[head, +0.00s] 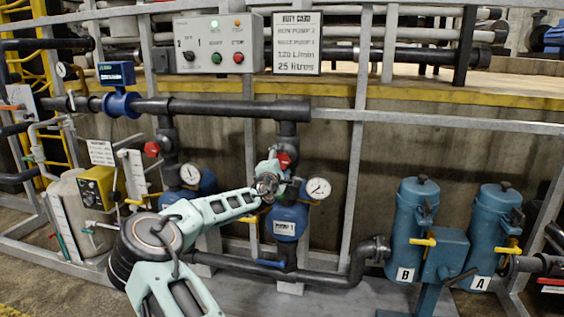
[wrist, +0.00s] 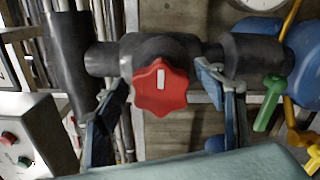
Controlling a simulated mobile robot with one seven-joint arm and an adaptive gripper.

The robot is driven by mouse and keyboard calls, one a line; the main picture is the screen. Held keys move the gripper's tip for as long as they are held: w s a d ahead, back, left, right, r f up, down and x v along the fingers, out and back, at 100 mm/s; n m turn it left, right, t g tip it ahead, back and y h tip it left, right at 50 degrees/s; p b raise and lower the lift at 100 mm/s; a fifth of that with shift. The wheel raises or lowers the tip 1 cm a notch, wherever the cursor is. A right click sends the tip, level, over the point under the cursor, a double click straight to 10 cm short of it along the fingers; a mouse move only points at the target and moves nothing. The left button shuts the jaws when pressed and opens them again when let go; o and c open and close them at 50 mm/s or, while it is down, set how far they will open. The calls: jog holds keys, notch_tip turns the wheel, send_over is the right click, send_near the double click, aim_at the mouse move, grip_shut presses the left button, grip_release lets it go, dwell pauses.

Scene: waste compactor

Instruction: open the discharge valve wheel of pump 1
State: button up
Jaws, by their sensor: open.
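The red lobed valve wheel (head: 285,160) sits on the dark pipe above the blue pump labelled PUMP 1 (head: 285,228). My gripper (head: 276,166) is at this wheel and partly hides it in the head view. In the wrist view the wheel (wrist: 160,92) faces me, with a white mark pointing up in the picture. My gripper (wrist: 163,78) is open, one finger on each side of the wheel. A gap shows between the wheel and each finger. A second red wheel (head: 151,149) is on the left pump's pipe.
A round gauge (head: 318,188) stands close right of my gripper. A green-handled valve (wrist: 270,102) is right of the wheel in the wrist view. The control box (head: 210,43) and duty card (head: 296,43) are above. Grey frame posts (head: 355,150) and blue filters B and A (head: 412,225) are to the right.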

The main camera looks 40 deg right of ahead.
jog(key=v, duration=1.2)
dwell(0.5)
